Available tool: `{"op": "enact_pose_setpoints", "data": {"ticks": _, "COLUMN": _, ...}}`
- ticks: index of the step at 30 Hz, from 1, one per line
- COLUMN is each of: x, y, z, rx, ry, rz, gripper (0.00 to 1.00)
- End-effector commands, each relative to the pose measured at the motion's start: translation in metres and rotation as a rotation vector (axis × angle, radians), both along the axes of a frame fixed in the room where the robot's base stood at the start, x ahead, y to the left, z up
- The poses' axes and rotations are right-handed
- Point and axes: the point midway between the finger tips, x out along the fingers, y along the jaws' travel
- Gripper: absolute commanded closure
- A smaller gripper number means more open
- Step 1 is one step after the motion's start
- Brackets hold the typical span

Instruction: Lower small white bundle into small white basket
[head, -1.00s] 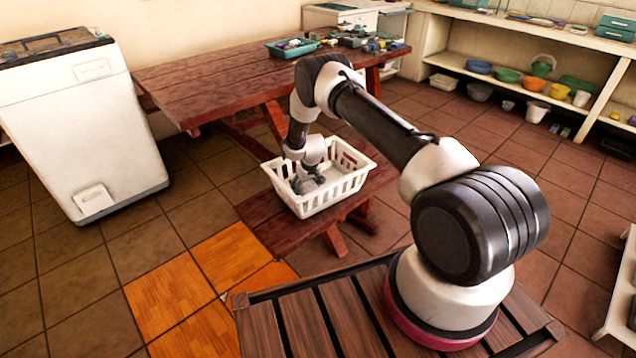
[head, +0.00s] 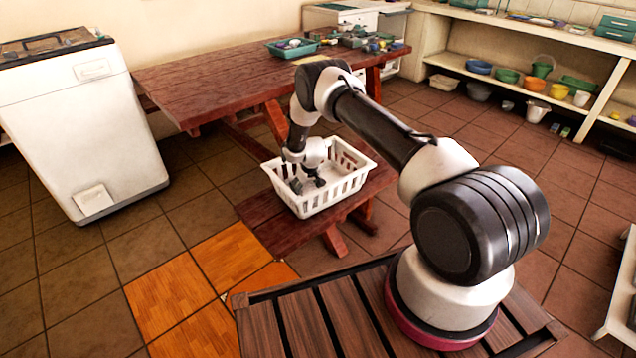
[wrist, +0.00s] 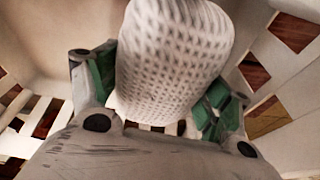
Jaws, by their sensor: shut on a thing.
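The small white bundle (wrist: 172,60) has a dimpled, woven-looking surface. In the wrist view it sits between the green-padded fingers of my gripper (wrist: 160,95), which is shut on it. In the head view my gripper (head: 308,184) points down inside the small white basket (head: 335,196), below its rim. The basket has slatted sides, which surround the gripper in the wrist view (wrist: 285,95). The bundle is hard to make out in the head view. Whether it touches the basket floor I cannot tell.
The basket stands on a low reddish wooden bench (head: 262,222) beside a larger wooden table (head: 225,80) with a teal tray (head: 291,47). Shelves with coloured bowls (head: 507,75) are at back right.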

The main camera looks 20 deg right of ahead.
Motion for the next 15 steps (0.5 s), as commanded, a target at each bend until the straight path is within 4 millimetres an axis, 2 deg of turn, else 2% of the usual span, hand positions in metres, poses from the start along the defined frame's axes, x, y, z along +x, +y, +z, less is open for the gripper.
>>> {"op": "enact_pose_setpoints", "data": {"ticks": 1, "x": 0.0000, "y": 0.0000, "z": 0.0001, "rx": 0.000, "ry": 0.000, "rz": 0.000, "gripper": 0.16}}
{"op": "enact_pose_setpoints", "data": {"ticks": 4, "x": -0.0001, "y": 0.0000, "z": 0.0001, "rx": 0.000, "ry": 0.000, "rz": 0.000, "gripper": 0.00}}
{"op": "enact_pose_setpoints", "data": {"ticks": 15, "x": -0.0008, "y": -0.0001, "z": 0.0005, "rx": 0.000, "ry": 0.001, "rz": 0.000, "gripper": 0.00}}
